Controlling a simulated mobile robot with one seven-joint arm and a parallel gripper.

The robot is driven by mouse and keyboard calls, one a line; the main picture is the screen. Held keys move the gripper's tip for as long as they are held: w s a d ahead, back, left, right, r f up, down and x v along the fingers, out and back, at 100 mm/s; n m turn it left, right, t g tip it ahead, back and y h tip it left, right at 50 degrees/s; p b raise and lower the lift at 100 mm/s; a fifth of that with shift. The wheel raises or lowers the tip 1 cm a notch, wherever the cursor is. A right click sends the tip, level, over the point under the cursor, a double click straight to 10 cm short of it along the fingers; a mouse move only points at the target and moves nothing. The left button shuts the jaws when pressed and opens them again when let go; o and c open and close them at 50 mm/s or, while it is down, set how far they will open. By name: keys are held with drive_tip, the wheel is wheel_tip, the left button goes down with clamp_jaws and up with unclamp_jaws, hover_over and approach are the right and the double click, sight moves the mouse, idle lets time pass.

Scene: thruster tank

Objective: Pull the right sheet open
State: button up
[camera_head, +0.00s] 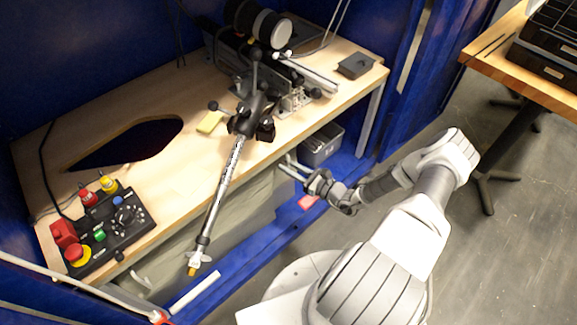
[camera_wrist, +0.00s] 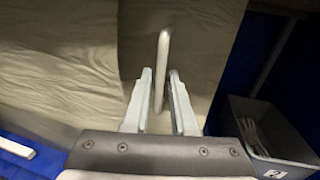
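Two grey-beige sheets hang below the wooden worktop. In the wrist view the left sheet (camera_wrist: 60,60) is on the left and the darker right sheet (camera_wrist: 205,40) hangs beside it. A pale upright bar handle (camera_wrist: 163,55) is at the right sheet, its lower part between my fingers. My gripper (camera_wrist: 161,85) is open, with a finger on each side of the handle and visible gaps. In the head view my gripper (camera_head: 290,167) reaches under the worktop's front edge; the sheets (camera_head: 245,205) show below the top, and the handle cannot be made out there.
A grey bin (camera_wrist: 270,155) stands right of my gripper; it also shows in the head view (camera_head: 322,143). The worktop (camera_head: 190,170) carries a control box (camera_head: 110,230) and a clamped rod (camera_head: 222,185) overhanging its front. A blue frame beam (camera_head: 250,255) runs along the floor.

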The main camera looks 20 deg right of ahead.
drive_tip(key=p+v, duration=0.2)
drive_tip(key=v, duration=1.5)
drive_tip(key=shift+s, duration=0.25)
drive_tip(key=shift+d+r, duration=0.1)
